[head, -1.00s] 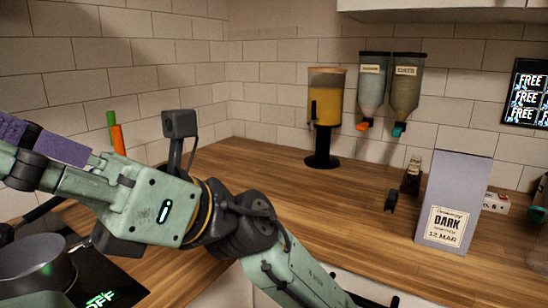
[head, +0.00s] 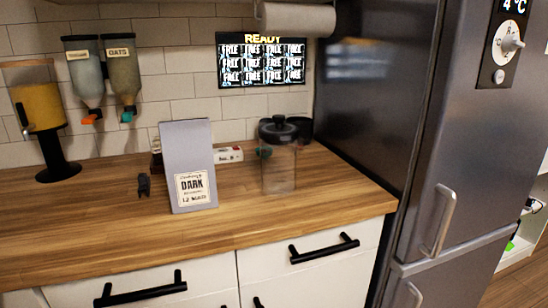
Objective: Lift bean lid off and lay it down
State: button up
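A clear jar (head: 279,168) stands upright on the wooden counter, right of the grey bag, in the head view. A dark lid (head: 278,131) with a round knob sits on top of it. The jar looks slightly blurred, and I cannot tell what it holds. My gripper is not in view.
A grey-lilac bag labelled DARK (head: 189,170) stands left of the jar. A small white box (head: 228,155) and a dark round object (head: 299,129) are behind. A small black clip-like item (head: 144,185) lies left. The fridge (head: 410,130) bounds the right; the front counter (head: 290,215) is clear.

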aim_at(289, 132)
jog(key=i+l+u, duration=0.2)
jog(key=l+u, duration=0.3)
jog(key=l, duration=0.35)
jog(key=l+u, duration=0.5)
jog(key=l, duration=0.35)
jog(key=i, duration=0.5)
